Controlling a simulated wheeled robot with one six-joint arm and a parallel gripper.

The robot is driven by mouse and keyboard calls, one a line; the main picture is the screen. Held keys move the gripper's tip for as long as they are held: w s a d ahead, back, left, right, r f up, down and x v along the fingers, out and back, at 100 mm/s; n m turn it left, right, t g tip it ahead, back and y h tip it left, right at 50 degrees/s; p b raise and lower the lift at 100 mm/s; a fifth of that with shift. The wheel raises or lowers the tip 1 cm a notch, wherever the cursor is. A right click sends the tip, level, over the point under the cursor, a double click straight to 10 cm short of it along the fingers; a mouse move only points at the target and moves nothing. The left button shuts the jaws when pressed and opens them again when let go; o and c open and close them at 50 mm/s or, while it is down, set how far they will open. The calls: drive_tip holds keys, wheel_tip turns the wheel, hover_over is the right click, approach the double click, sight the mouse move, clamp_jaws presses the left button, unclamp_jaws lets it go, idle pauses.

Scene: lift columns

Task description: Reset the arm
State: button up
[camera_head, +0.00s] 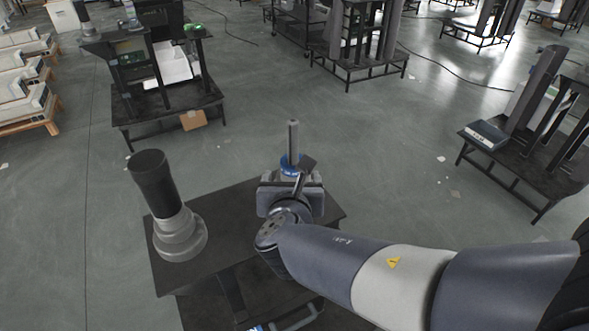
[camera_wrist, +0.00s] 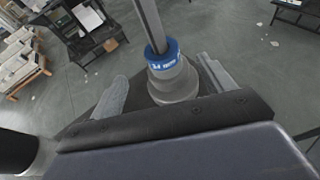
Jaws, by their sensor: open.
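My gripper (camera_head: 291,176) is over the far right part of a small dark table (camera_head: 232,205). In the wrist view my gripper (camera_wrist: 162,72) is open, with one finger on each side of a lift column (camera_wrist: 172,82). This column has a grey base, a blue ring and a bare metal rod pointing up. In the head view the column's rod (camera_head: 292,140) rises beyond my gripper, which hides most of the base. I cannot tell whether the fingers touch it.
A second column (camera_head: 178,225), with a black top and grey base, stands upright at the table's left. Dark workstations stand at the back left (camera_head: 165,95), back centre (camera_head: 360,55) and right (camera_head: 520,160). Pallets (camera_head: 25,95) are at far left. Open floor surrounds the table.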

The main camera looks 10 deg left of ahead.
sight(293, 157)
drive_tip(key=x, duration=1)
drive_tip(key=shift+w+f+b, duration=0.15)
drive_tip(key=shift+w+b, duration=0.2)
drive_tip(key=shift+w+a+r+p, duration=0.1)
drive_tip(key=shift+r+p, duration=0.4)
drive_tip(key=shift+p, duration=0.05)
drive_tip(key=shift+r+p, duration=0.4)
drive_tip(key=shift+p, duration=0.05)
drive_tip(key=shift+f, duration=0.1)
